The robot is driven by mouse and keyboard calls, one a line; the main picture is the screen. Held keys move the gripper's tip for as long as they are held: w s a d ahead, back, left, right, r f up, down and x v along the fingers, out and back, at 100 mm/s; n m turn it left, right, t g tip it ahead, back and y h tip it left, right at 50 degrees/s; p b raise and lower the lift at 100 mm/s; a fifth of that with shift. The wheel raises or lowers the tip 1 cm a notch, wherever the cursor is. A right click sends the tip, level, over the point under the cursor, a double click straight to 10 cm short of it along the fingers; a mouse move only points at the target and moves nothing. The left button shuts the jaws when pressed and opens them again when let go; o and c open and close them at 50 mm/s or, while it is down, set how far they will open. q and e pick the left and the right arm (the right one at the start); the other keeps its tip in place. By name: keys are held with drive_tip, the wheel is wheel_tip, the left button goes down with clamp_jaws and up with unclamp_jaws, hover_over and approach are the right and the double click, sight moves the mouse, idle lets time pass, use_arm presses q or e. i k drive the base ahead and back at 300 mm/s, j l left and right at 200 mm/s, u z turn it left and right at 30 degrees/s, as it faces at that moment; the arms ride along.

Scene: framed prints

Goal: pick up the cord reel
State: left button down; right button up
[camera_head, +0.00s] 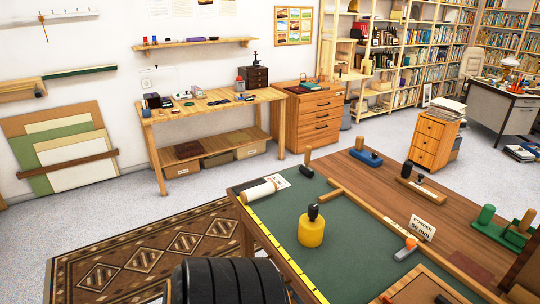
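I cannot make out a thing that is clearly a cord reel. On the near table a yellow cylinder with a black knob (311,230) stands upright on the green mat (276,224). A pale paper roll (262,189) lies at the mat's left edge. A green piece with upright posts (487,217) stands at the table's right end. Neither of my grippers is in view.
A blue tool (366,157) and a wooden tool with a black grip (423,187) lie along the back. A small "BORDER 50 mm" sign (422,228) stands at right. A wooden workbench (205,108) stands by the far wall. Patterned rug (150,257) covers the floor left of the table.

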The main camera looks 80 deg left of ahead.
sight(309, 234)
drive_tip(key=l+u, duration=0.15)
drive_tip(key=u, duration=1.85)
drive_tip(key=j, duration=0.1)
